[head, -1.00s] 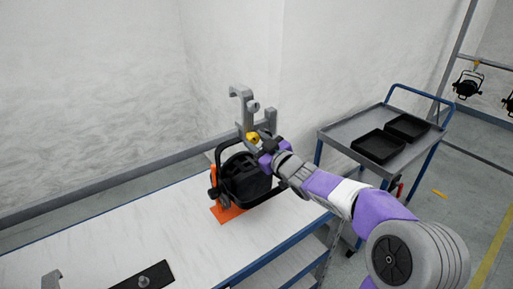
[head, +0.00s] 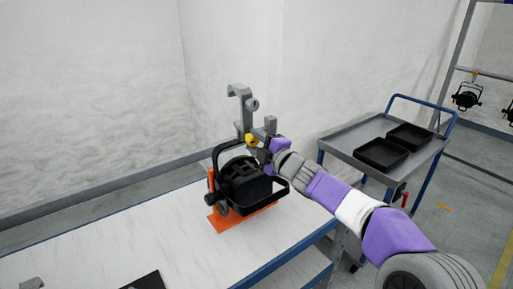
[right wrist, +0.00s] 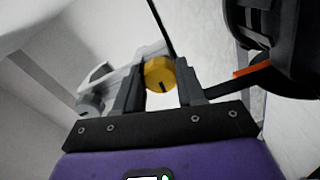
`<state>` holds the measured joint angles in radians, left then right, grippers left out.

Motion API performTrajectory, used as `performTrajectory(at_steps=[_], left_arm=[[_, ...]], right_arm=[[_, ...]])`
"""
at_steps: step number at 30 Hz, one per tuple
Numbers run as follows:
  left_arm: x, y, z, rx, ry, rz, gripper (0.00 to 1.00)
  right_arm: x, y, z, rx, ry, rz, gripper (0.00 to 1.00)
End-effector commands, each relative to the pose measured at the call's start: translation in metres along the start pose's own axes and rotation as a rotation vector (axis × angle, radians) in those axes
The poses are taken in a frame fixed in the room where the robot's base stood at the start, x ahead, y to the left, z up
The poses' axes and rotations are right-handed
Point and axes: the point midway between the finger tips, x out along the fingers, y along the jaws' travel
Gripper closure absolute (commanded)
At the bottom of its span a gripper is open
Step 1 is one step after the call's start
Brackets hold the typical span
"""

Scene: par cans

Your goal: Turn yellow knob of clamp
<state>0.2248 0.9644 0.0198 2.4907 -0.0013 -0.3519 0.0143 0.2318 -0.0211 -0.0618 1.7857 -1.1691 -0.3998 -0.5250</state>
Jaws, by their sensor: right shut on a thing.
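The grey hook clamp (head: 240,100) stands upright above the black par can (head: 245,188), which sits on an orange stand (head: 222,222) on the white bench. The clamp's yellow knob (head: 251,140) is low on the clamp. My right gripper (head: 261,142) reaches in from the right and is shut on the yellow knob. The fingers hide part of the knob in the head view. My left gripper is not in view.
A grey trolley (head: 340,141) with two black trays (head: 381,154) stands to the right. More par cans (head: 466,96) hang on a rack at far right. A black plate (head: 145,281) lies at the bench's front. The white bench (head: 120,240) is clear left of the can.

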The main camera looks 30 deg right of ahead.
Motion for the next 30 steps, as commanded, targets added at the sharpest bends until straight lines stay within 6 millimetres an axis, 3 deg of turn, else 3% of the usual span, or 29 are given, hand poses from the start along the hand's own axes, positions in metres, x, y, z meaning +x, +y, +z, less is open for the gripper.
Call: performTrajectory(at_steps=[15,30], left_arm=[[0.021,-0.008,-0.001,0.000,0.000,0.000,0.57],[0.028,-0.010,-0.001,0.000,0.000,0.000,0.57]], right_arm=[[0.000,0.001,0.000,-0.439,0.000,0.002,0.92],[0.000,0.002,0.000,-0.613,0.000,0.002,0.92]])
